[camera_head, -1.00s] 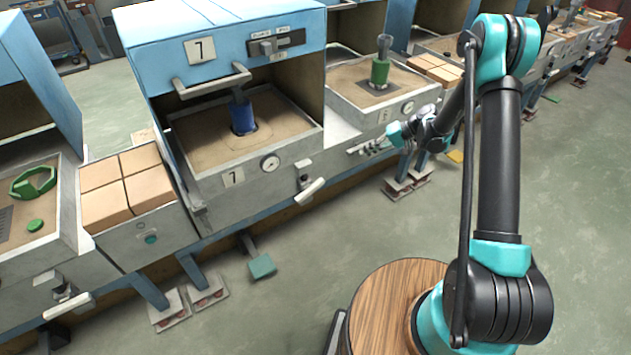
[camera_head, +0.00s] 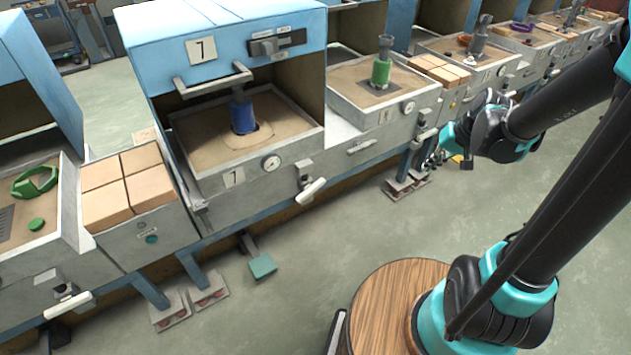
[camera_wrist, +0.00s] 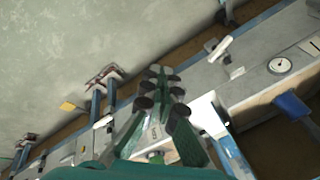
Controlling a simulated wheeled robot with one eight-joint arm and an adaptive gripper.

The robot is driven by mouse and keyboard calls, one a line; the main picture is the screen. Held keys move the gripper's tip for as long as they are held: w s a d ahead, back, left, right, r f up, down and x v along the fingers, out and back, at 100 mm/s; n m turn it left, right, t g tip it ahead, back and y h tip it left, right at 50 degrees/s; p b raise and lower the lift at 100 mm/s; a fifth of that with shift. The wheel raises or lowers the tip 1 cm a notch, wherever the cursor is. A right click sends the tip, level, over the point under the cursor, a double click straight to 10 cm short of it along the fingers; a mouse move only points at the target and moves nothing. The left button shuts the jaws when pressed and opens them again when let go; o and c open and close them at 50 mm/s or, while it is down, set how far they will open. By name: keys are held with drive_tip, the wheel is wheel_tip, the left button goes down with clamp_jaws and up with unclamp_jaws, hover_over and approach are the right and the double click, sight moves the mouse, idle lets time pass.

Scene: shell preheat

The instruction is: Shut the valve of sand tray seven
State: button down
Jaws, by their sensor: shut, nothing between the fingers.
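Sand tray seven (camera_head: 208,178) is a grey box with a "7" plate and a gauge, under a blue hood. A blue part (camera_head: 242,117) stands in its sand. Its valve (camera_head: 310,190) sits low on the front right, with a white bar handle slanting up to the right. I cannot tell from it whether the valve is open. A white-handled valve, apparently the same one, shows in the wrist view (camera_wrist: 221,48). My gripper (camera_head: 436,162) is right of the valve, apart from it, fingers partly hidden. In the wrist view my gripper (camera_wrist: 160,76) has its fingertips together, holding nothing.
A neighbouring tray with a green part (camera_head: 381,72) stands to the right, with more trays beyond. A box of tan blocks (camera_head: 127,188) and a tray with a green ring (camera_head: 34,182) stand left. A green pedal (camera_head: 263,267) juts out below. The floor (camera_head: 290,320) in front is open.

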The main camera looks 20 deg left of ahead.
drive_tip(key=s+d+h, duration=0.2)
drive_tip(key=s+d, duration=0.3)
drive_tip(key=s, duration=0.1)
drive_tip(key=n+t+h, duration=0.1)
drive_tip(key=n+h, duration=0.4)
drive_tip(key=n, duration=0.4)
hover_over(318, 184)
drive_tip(key=s+a, duration=0.4)
drive_tip(key=s, duration=0.1)
wheel_tip(318, 184, down, 15)
drive_tip(key=x, duration=1.3)
drive_tip(key=shift+w+a, duration=0.15)
drive_tip(key=shift+w, duration=0.1)
